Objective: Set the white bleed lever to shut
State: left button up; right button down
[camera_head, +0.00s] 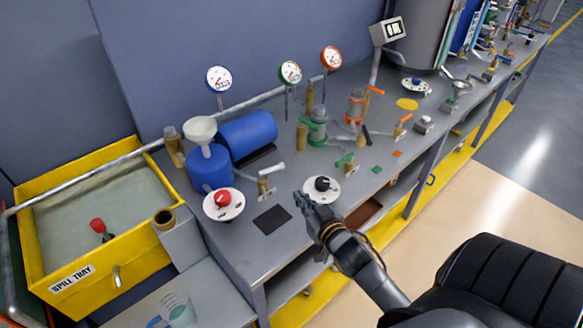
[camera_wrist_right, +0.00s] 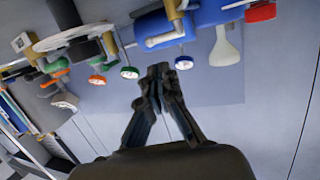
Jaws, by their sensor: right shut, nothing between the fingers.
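The white bleed lever (camera_head: 273,169) sits on a small brass valve (camera_head: 264,185) near the front of the bench, below the blue tank. Its white handle points up and to the right in the head view. In the right wrist view, which is upside down, the white lever (camera_wrist_right: 165,38) shows beyond the fingertips. My right gripper (camera_head: 301,199) is shut and empty, to the right of the lever and a little lower in the picture, apart from it. The closed fingers (camera_wrist_right: 158,72) also show in the wrist view. My left gripper is not in view.
A white dial with a black knob (camera_head: 322,184) is just right of my right gripper. A red knob on a white dial (camera_head: 222,200) stands to the left. A dark pad (camera_head: 272,219) lies in front of the valve. A green-handled valve (camera_head: 346,160) is farther right.

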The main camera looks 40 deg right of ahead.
jog(key=w, duration=0.2)
jog(key=p, duration=0.2)
send_near(278, 166)
jog(key=x, duration=0.5)
jog(key=shift+a+f, duration=0.35)
jog(key=shift+a, duration=0.1)
jog(key=shift+w+f, duration=0.15)
jog(key=shift+w, duration=0.25)
jog(key=shift+w+d, duration=0.1)
jog(key=shift+w, duration=0.25)
jog(key=shift+f, duration=0.1)
jog(key=shift+w+d, duration=0.3)
jog(key=shift+w, duration=0.3)
jog(key=shift+w+d, duration=0.15)
jog(key=shift+d, duration=0.05)
jog(key=shift+r, duration=0.3)
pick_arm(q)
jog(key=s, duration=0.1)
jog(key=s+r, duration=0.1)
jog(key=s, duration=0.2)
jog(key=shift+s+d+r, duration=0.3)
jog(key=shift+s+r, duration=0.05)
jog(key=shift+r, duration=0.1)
